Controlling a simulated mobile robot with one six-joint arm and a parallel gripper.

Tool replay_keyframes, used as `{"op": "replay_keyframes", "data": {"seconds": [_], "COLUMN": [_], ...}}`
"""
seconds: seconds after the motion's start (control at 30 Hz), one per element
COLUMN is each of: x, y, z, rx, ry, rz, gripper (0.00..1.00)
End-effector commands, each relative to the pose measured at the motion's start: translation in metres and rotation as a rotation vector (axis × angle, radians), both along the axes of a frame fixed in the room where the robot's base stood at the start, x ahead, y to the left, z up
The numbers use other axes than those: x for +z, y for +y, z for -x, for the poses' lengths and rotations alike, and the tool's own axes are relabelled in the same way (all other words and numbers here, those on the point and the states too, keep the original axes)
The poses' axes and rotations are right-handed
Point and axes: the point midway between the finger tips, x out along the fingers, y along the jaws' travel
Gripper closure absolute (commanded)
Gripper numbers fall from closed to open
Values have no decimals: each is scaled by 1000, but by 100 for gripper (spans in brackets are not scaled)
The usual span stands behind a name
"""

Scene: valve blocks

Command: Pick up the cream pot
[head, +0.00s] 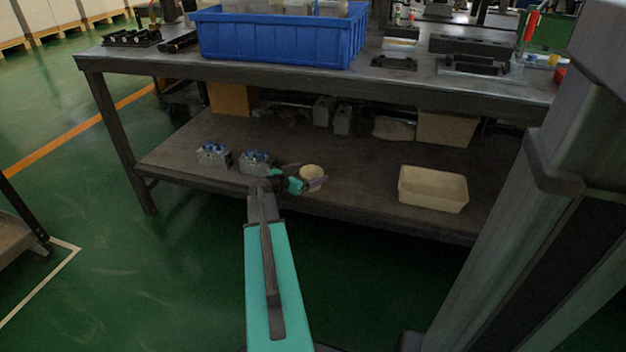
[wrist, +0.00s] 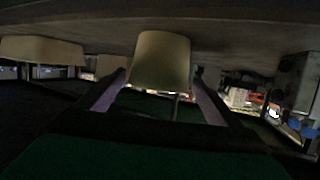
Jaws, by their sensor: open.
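The cream pot (head: 312,171) stands on the lower shelf of the workbench, right of the valve blocks. In the wrist view, which looks upside down, the pot (wrist: 160,58) fills the upper middle. My gripper (head: 307,179) reaches in low over the shelf from the front left. Its jaws are open, with one finger on each side of the pot; it also shows in the wrist view (wrist: 160,80). A narrow gap seems to show beside the fingers, but I cannot tell whether either one touches the pot.
Two grey valve blocks with blue caps, the left one (head: 213,154) and the right one (head: 256,162), stand left of my gripper. A cream bin (head: 433,189) stands to the right. The tabletop (head: 290,75) overhangs the back of the shelf. Bare shelf lies between pot and bin.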

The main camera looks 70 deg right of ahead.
Motion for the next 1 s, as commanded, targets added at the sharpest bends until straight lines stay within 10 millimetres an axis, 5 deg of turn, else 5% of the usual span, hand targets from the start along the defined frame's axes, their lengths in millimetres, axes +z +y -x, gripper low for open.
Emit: {"op": "replay_keyframes", "data": {"seconds": [0.27, 0.7, 1.0], "x": [-3, -14, -14], "y": [-6, -45, -47], "z": [2, 17, 18], "rx": [-1, 0, 0], "ry": [-1, -1, 0], "rz": [0, 0, 0], "gripper": [13, 13, 13]}}
